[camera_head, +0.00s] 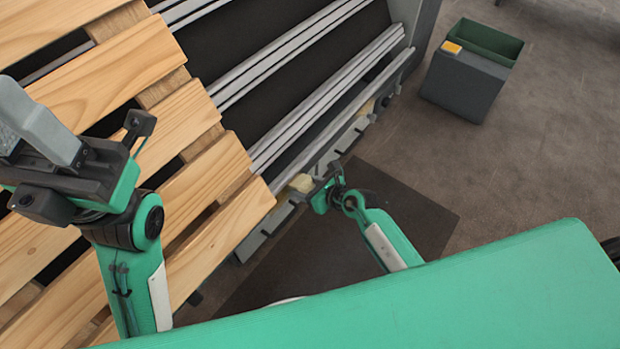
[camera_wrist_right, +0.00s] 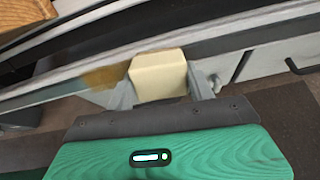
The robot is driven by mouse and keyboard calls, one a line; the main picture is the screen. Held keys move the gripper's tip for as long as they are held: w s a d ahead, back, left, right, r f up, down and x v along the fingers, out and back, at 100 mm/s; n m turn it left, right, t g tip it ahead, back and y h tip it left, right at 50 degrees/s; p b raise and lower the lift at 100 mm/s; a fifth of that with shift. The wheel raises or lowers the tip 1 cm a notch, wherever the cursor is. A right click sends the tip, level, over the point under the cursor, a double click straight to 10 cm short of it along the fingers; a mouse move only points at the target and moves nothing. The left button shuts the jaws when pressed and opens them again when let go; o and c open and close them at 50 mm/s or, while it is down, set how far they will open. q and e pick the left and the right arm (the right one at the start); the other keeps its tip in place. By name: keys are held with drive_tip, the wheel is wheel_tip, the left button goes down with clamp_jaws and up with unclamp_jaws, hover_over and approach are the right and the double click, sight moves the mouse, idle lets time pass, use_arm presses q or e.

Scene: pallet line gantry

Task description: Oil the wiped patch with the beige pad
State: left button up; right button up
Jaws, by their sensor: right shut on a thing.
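My right gripper (camera_head: 312,188) is low beside the outer rail (camera_head: 375,80) of the pallet line. It is shut on the beige pad (camera_wrist_right: 158,75), a pale block between its two fingers (camera_wrist_right: 160,92). The pad also shows in the head view (camera_head: 301,183). In the right wrist view the pad overlaps the rail's face; I cannot tell if it touches. A brownish patch (camera_wrist_right: 101,77) shows on the rail just left of the pad. My left gripper (camera_head: 85,160) is over the wooden slats; whether it is open or shut is unclear.
A wooden pallet (camera_head: 195,115) lies on the line at the left. A dark bin (camera_head: 465,85) with a green open compartment and a yellow-orange item (camera_head: 451,47) stands at upper right. The floor around it is clear.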

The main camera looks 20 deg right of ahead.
drive_tip(key=shift+s+a+r+p, duration=0.15)
drive_tip(key=shift+s+a+p, duration=0.4)
drive_tip(key=shift+a+p, duration=0.3)
drive_tip(key=shift+s+a+p, duration=0.55)
drive_tip(key=shift+a+p, duration=0.05)
drive_tip(key=shift+a, duration=0.15)
drive_tip(key=shift+f+p, duration=0.2)
drive_tip(key=shift+p, duration=0.1)
drive_tip(key=shift+w+d, duration=0.6)
drive_tip(key=shift+d, duration=0.2)
drive_tip(key=shift+w+d, duration=0.6)
drive_tip(key=shift+d, duration=0.2)
drive_tip(key=w+d+b, duration=0.1)
drive_tip(key=w+d, duration=0.1)
drive_tip(key=d, duration=0.1)
drive_tip(key=shift+w, duration=0.3)
drive_tip(key=shift+d, duration=0.1)
